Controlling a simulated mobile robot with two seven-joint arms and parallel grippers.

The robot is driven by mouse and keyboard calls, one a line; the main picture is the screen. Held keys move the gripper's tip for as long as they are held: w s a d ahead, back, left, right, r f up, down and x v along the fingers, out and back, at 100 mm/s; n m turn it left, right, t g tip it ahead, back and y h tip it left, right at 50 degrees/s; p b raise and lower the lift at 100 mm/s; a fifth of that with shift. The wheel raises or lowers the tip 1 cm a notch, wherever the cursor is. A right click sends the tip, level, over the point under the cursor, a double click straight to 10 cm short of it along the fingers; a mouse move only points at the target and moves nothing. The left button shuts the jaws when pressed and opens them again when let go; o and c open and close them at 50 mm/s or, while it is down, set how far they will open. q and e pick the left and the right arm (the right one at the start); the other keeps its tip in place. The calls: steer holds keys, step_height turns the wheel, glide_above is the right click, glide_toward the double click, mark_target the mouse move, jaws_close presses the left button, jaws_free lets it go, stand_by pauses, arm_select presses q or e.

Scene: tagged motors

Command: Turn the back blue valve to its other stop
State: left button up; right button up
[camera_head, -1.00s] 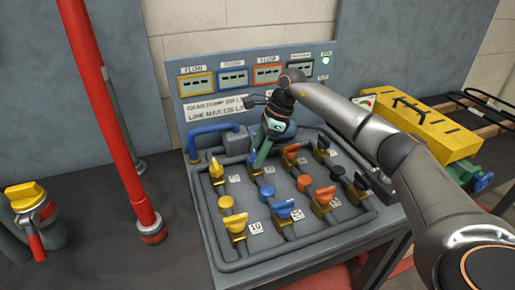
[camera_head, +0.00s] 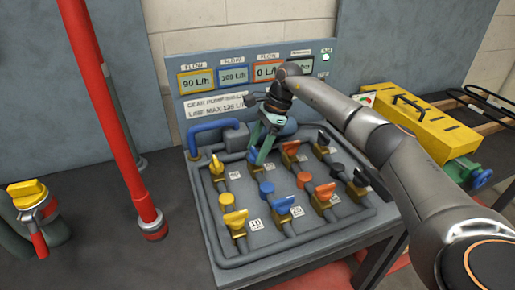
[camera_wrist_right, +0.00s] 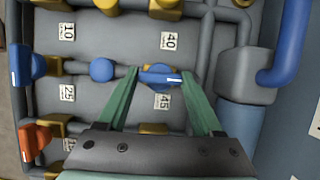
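The back blue valve (camera_wrist_right: 155,78) shows in the right wrist view beside the tag 45, its handle lying across the picture. The fingers of my right gripper (camera_wrist_right: 161,73) stand on either side of the handle, apart, with small gaps visible at its ends. In the head view my right gripper (camera_head: 260,156) points down at the back row of the panel and hides most of this valve. The front blue valve (camera_head: 283,206) shows in the head view, and also at the left of the right wrist view (camera_wrist_right: 20,66). My left gripper is out of view.
Yellow valves (camera_head: 235,217) stand left of the blue ones and orange valves (camera_head: 323,191) right, close together. A blue pipe (camera_head: 207,132) rises at the panel's back left. Lit flow displays (camera_head: 233,76) stand behind. A red post (camera_head: 110,120) stands left.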

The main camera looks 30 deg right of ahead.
steer(key=o, duration=0.5)
steer(key=shift+c, duration=0.2)
steer(key=v, duration=1.2)
steer(key=shift+r+p, duration=0.25)
steer(key=shift+p, duration=0.1)
